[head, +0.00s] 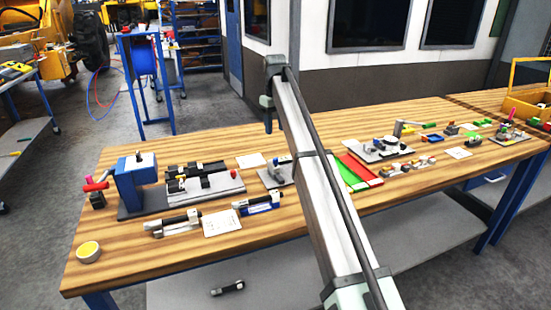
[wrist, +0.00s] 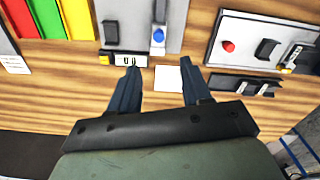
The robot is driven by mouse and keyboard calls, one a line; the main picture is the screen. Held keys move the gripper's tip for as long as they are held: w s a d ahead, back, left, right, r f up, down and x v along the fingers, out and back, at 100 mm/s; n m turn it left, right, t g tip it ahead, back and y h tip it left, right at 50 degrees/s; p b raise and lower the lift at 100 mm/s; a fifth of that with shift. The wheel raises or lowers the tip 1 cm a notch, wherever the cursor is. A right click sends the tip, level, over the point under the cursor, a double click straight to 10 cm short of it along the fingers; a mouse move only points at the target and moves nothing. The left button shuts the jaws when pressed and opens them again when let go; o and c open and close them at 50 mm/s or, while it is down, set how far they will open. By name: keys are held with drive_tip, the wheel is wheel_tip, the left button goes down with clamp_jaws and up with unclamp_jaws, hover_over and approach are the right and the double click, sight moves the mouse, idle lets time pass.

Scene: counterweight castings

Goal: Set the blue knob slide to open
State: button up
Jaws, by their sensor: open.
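The blue knob (wrist: 158,36) shows in the wrist view on a grey plate (wrist: 135,14), at the upper middle. It sits near the plate's edge nearest my gripper, with a dark bar above it and a pale piece below it. Any open or closed marking cannot be read. My gripper (wrist: 160,66) is open and empty, its two dark fingers spread on either side below the knob and apart from it. In the head view, part of a grey plate (head: 272,177) shows left of my arm; the knob cannot be made out there.
A dark block (wrist: 111,32) stands on the same plate, and a small counter-like piece (wrist: 124,60) lies below it. Red, yellow and green strips (wrist: 46,18) lie to the left. A pale plate (wrist: 240,30) with a red knob (wrist: 228,46) lies right. A white card (wrist: 168,78) lies between my fingers.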

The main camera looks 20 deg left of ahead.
sight(275, 158)
wheel_tip(275, 158, down, 13)
drive_tip(key=shift+f, duration=0.1)
idle(0.5)
drive_tip(key=shift+c, duration=0.4)
clamp_jaws()
